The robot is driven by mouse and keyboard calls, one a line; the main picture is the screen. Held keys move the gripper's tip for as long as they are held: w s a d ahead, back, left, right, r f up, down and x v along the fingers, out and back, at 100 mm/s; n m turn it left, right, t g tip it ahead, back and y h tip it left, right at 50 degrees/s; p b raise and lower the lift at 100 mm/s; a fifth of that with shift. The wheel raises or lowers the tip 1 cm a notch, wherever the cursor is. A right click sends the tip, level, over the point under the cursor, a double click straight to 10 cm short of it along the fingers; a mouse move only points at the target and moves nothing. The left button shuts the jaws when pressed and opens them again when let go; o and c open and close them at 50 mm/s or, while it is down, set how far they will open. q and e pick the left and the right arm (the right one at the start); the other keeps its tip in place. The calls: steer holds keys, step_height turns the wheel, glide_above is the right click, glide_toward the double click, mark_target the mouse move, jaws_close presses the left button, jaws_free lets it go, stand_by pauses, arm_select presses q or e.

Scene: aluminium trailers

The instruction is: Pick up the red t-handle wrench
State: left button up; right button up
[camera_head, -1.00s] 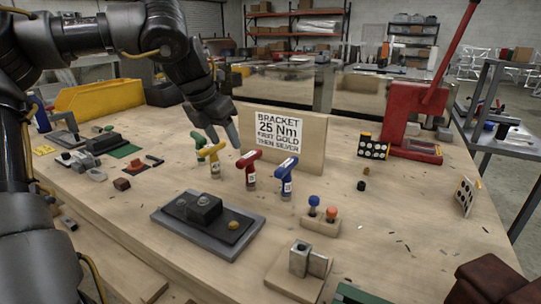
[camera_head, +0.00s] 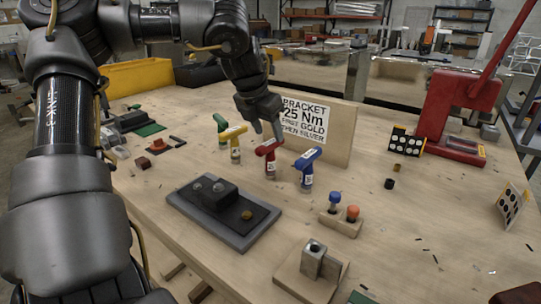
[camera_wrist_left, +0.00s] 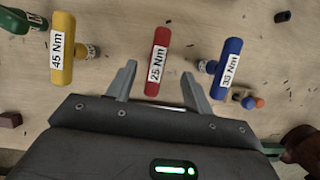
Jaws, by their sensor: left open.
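The red t-handle wrench (camera_head: 268,158) stands upright on the wooden bench, between the yellow wrench (camera_head: 234,142) and the blue wrench (camera_head: 306,168). In the left wrist view the red handle (camera_wrist_left: 158,60), labelled 25 Nm, lies between my left gripper's two spread fingers (camera_wrist_left: 157,85), apart from both. My left gripper (camera_head: 267,130) is open and empty, just above and behind the red handle in the head view. The yellow wrench (camera_wrist_left: 62,50) reads 45 Nm. The blue wrench (camera_wrist_left: 226,68) has a label reading about 35 Nm. My right gripper is not in view.
A green wrench (camera_head: 220,128) stands behind the yellow one. A sign board (camera_head: 340,130) reading "BRACKET 25 Nm" stands close behind the gripper. A grey plate with a black bracket (camera_head: 222,210) lies in front. A wooden holder (camera_head: 341,222) and a red press (camera_head: 445,115) are to the right.

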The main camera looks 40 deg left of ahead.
mark_target(270, 142)
arm_select(q)
steer(key=x, duration=0.5)
steer(key=shift+s+a+f, duration=0.15)
steer(key=shift+a+f, duration=0.05)
steer(key=shift+r, duration=0.1)
jaws_close()
